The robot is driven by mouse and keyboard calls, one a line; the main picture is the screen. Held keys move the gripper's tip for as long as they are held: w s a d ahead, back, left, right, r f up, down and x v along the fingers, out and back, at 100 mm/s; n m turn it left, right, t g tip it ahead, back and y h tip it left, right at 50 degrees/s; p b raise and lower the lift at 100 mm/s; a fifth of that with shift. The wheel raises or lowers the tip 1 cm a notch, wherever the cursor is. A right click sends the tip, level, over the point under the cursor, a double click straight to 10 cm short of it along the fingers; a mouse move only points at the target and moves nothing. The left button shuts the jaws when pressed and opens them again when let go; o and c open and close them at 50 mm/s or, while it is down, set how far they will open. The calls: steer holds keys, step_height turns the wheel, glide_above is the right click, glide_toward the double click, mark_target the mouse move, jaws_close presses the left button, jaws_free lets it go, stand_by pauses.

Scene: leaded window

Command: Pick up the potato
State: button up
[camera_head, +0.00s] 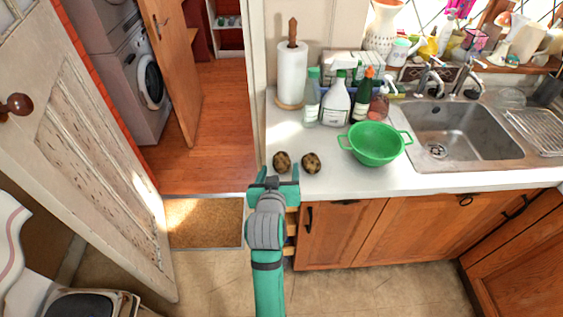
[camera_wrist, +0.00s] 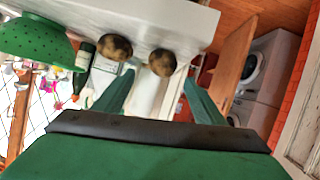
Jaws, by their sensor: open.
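Two brown, speckled potatoes lie on the white counter near its front left corner. The left potato (camera_head: 282,161) is just beyond my gripper (camera_head: 280,171), and the right potato (camera_head: 311,162) is a little to its right. My gripper is open and empty at the counter's front edge. In the wrist view, which is upside down, the left potato (camera_wrist: 162,62) shows between the two fingers of my gripper (camera_wrist: 158,77), ahead of them. The other potato (camera_wrist: 115,46) is left of it there. I cannot tell the exact gap to the potatoes.
A green colander (camera_head: 375,143) stands right of the potatoes, before the sink (camera_head: 462,130). Several bottles (camera_head: 337,103) and a paper towel roll (camera_head: 291,73) stand behind. Wooden cabinets (camera_head: 345,232) are below the counter. An open doorway and a door (camera_head: 100,150) are at left.

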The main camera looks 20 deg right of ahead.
mark_target(280, 166)
steer(key=shift+f+x, duration=0.2)
steer(key=shift+x, duration=1.35)
steer(key=shift+f+x, duration=0.2)
steer(key=shift+x, duration=1.35)
steer(key=shift+s+a, duration=0.1)
steer(key=shift+a, duration=0.05)
steer(key=c, duration=1.2)
